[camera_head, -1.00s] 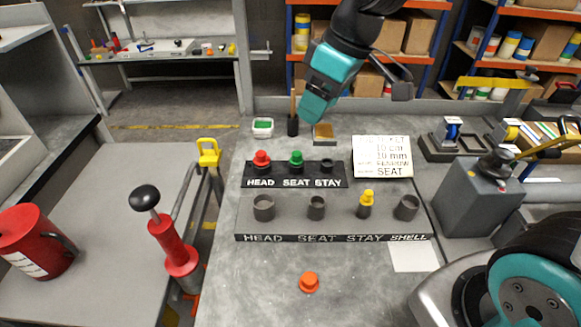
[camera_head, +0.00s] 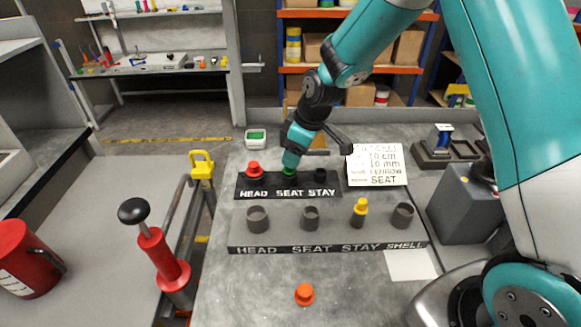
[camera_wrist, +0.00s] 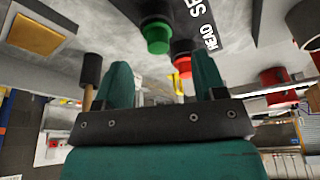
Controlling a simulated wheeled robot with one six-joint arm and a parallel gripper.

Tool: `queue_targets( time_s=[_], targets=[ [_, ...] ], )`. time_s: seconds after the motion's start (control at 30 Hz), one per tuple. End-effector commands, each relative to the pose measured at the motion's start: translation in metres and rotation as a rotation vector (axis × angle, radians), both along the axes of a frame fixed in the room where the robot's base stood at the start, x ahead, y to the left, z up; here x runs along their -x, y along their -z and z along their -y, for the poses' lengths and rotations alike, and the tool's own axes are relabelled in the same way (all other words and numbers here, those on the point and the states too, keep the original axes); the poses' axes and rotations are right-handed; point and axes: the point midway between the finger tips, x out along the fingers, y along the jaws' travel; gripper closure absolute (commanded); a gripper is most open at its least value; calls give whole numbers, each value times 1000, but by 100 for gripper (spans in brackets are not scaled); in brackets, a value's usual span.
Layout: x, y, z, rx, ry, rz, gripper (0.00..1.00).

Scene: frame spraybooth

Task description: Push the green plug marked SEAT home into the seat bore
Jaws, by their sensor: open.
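The green plug (camera_head: 288,172) stands in the SEAT place of the black rear rack (camera_head: 250,191), partly hidden by my gripper (camera_head: 291,160). In the wrist view the green plug (camera_wrist: 157,38) lies just beyond and between my open fingers (camera_wrist: 162,62), with nothing held. Whether a finger touches it I cannot tell. The seat bore (camera_head: 309,219) is a grey open ring above the SEAT label on the front block (camera_head: 235,237), and it looks empty.
A red plug (camera_head: 254,169) stands left of the green one, also close by in the wrist view (camera_wrist: 182,62). A yellow plug (camera_head: 360,207) stands in STAY. An orange plug (camera_head: 304,294) lies in front. A sign (camera_head: 377,164) stands at right.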

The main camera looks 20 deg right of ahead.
Motion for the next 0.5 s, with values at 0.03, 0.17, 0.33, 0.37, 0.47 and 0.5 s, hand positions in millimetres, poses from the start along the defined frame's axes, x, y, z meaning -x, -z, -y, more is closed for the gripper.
queue_targets(
  time_s=[0.03, 0.17, 0.33, 0.37, 0.47, 0.5],
  targets=[
    [0, 2, -1, 1, 0, -2, 36],
    [-5, 16, -4, 0, -1, -4, 36],
    [-12, 40, -10, 1, 0, -4, 36],
    [-12, 42, -11, 0, -1, -3, 36],
    [-14, 48, -12, 1, 0, -1, 36],
    [-14, 49, -12, 1, 0, 1, 36]
  ],
)
